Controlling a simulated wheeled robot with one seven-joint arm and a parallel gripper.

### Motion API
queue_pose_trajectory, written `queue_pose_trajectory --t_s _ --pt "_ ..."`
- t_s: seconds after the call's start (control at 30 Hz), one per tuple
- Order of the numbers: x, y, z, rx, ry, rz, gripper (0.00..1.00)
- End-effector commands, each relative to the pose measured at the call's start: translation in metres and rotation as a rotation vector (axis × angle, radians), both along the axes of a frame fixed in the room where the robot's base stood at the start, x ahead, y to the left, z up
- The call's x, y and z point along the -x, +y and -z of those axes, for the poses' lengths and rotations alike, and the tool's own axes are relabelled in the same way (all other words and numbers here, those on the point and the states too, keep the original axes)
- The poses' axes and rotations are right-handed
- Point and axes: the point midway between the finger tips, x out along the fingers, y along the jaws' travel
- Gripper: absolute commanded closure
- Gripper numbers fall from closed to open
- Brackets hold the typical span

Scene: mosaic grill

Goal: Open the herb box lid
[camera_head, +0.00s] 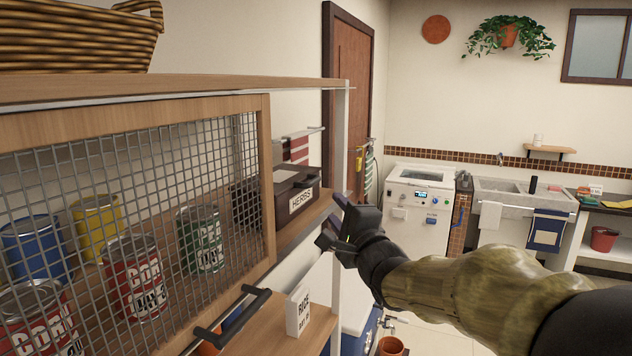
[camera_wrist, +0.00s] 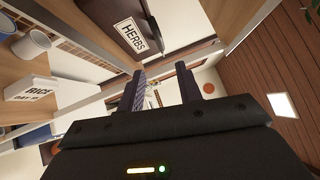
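The herb box (camera_head: 296,205) is dark brown with a white HERBS label on its front. It sits on a wooden shelf in the middle of the head view, right of the mesh door. Its lid (camera_head: 292,176) looks shut and flat, with a small dark handle near the front edge. In the wrist view the box (camera_wrist: 128,12) is at the top, with its label tilted. My gripper (camera_head: 336,226) is right of and slightly below the box, apart from it. In the wrist view its two fingers (camera_wrist: 163,88) are spread with nothing between them.
A mesh-fronted cabinet door (camera_head: 130,200) with a black bar handle (camera_head: 235,318) covers several cans at left. A rice box (camera_head: 297,312) stands on the lower shelf. A white shelf post (camera_head: 341,130) rises near my gripper. A washing machine (camera_head: 418,205) stands behind.

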Motion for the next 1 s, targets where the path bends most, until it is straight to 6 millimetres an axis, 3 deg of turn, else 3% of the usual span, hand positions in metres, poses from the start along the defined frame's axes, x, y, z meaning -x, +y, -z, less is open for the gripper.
queue_pose_trajectory --t_s 0.7,1.0 --pt "-0.102 0.047 -0.018 0.001 0.002 0.0 0.65" --pt "-0.117 0.054 -0.017 0.001 0.0 0.0 0.65"
